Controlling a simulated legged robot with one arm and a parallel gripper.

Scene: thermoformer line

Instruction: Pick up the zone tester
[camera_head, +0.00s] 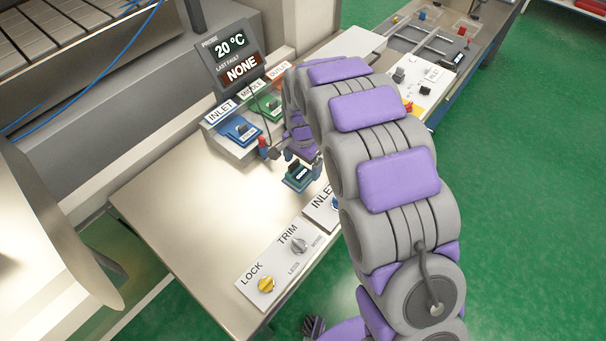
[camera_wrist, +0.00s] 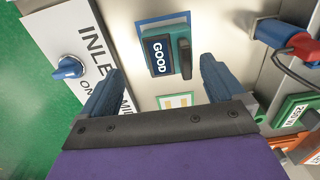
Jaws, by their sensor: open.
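No label reads "zone tester", so I cannot be sure which thing it is. A small green module (camera_head: 297,174) with a dark handle lies on a blue-edged plate on the bench below my gripper (camera_head: 298,153). My gripper (camera_wrist: 160,72) is open, with two blue fingers apart and nothing visibly held. A red-and-blue probe (camera_head: 263,146) with a dark cable stands left of my gripper; it also shows at the wrist view's upper right (camera_wrist: 290,38).
A display (camera_head: 233,57) reads 20 °C and NONE. The front panel has a yellow LOCK knob (camera_head: 266,285) and a TRIM knob (camera_head: 299,246). The bench's left part (camera_head: 185,205) is clear.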

